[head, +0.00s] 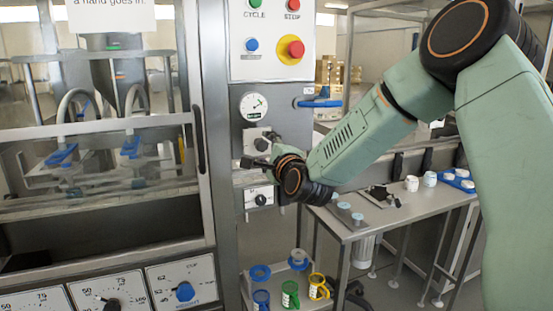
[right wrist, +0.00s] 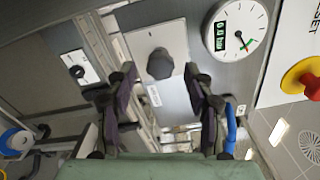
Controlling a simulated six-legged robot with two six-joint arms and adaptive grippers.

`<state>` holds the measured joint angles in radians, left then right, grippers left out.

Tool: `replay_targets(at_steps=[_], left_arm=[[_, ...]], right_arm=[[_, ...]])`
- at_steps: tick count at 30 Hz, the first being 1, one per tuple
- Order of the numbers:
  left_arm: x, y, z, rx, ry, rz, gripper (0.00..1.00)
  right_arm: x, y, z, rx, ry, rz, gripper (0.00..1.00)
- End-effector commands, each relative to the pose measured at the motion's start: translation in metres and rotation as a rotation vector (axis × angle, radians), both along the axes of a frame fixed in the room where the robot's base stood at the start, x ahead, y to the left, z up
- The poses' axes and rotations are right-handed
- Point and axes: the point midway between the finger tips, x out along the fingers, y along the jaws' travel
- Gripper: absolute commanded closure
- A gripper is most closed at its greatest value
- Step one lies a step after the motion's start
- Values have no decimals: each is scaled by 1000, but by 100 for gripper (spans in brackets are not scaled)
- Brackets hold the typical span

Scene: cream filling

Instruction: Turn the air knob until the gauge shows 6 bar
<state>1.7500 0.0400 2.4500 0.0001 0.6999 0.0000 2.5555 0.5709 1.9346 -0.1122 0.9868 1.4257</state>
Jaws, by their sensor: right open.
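The air knob (right wrist: 160,64) is a dark round knob on a light grey plate. In the head view the knob (head: 261,145) is partly covered by my right gripper (head: 264,150). In the right wrist view my right gripper (right wrist: 158,80) is open, with its two dark fingers apart and the knob between and just beyond their tips. No contact with the knob is visible. The gauge (head: 254,106) is above the knob in the head view. My left gripper is not in view.
A red emergency button (head: 291,48) is on the panel above. A blue-handled valve (head: 319,103) is right of the gauge. Another dark knob (head: 261,200) is below. A grey table (head: 400,210) with white jars is at right. Coloured rings and cups stand below.

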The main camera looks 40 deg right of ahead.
Motion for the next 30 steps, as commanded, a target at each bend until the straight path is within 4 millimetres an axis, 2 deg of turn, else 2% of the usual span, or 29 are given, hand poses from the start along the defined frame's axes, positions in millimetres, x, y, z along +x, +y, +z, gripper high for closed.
replay_targets(at_steps=[9,15,21,30], left_arm=[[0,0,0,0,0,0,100],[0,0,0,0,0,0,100],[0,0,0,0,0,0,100],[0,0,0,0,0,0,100]], right_arm=[[-55,13,0,8,-2,0,47],[-77,18,0,4,-1,-1,47],[-87,21,0,2,0,0,47],[-88,22,0,-1,1,0,47]])
